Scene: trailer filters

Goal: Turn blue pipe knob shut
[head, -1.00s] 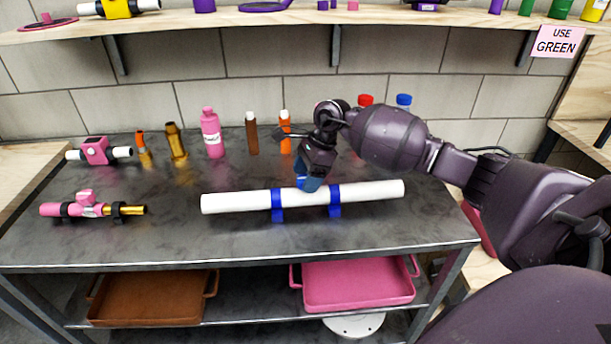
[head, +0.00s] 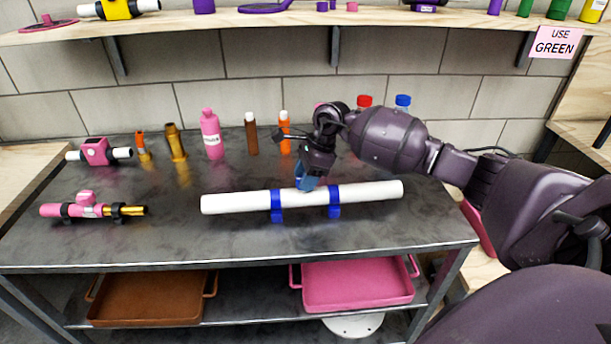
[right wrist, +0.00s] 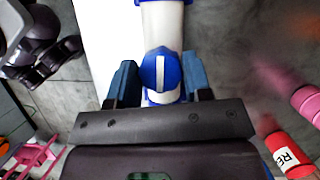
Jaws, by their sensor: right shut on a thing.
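The white pipe (head: 240,201) lies across two blue clamps (head: 334,197) on the dark metal table. The blue pipe knob (right wrist: 160,72) sits on top of the pipe, with a pale stripe across its face that runs roughly along the pipe. My right gripper (head: 303,184) is above the middle of the pipe and covers the knob in the head view. In the right wrist view its two blue fingers (right wrist: 158,80) stand on either side of the knob and are shut on it. My left gripper is not in view.
Bottles, including a pink one (head: 211,134), stand along the back. A pink pipe assembly (head: 85,208) lies at the left. A pink tray (head: 355,284) and a brown tray (head: 150,300) are on the lower shelf.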

